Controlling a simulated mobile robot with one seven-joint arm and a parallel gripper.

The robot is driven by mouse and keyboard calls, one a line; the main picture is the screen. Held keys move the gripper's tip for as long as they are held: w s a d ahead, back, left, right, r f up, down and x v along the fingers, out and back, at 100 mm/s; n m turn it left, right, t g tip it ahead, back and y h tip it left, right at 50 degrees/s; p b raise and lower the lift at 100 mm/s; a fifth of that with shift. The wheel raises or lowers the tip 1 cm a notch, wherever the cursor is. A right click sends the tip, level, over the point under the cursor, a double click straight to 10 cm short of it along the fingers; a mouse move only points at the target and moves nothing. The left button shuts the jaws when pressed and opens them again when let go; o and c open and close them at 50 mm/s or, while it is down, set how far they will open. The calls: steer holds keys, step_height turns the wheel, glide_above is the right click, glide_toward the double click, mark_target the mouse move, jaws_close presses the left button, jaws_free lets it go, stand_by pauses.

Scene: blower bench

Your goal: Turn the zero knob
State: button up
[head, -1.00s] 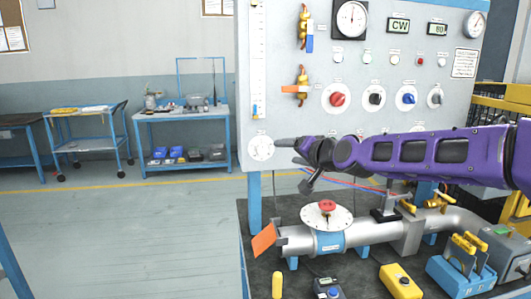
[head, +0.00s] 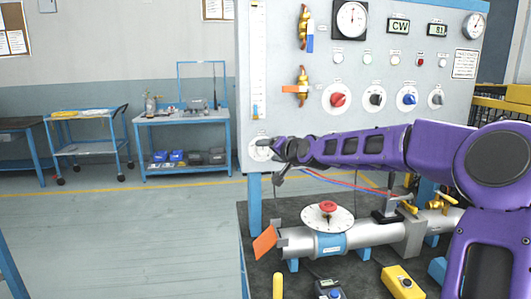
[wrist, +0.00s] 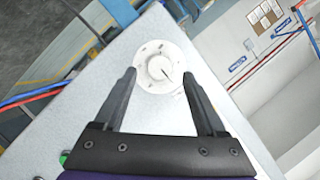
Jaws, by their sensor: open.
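The zero knob is a round white dial (head: 257,149) at the lower left corner of the grey panel. In the wrist view the white knob (wrist: 160,66) sits ahead, with a paler centre, a dark pointer line and marks around its rim. My gripper (wrist: 159,74) is open, its two dark fingers on either side of the knob's centre in that view. I cannot tell whether the fingers touch it. In the head view my gripper (head: 272,148) is at the knob and covers its right part.
The panel (head: 300,130) also carries a red knob (head: 337,99), a black knob (head: 377,99) and a blue knob (head: 408,98). Below it, a steel pipe with a red-topped dial (head: 327,207) lies on the bench. Open floor lies to the left.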

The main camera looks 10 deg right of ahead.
mark_target(262, 150)
steer(key=shift+x, duration=1.4)
jaws_close()
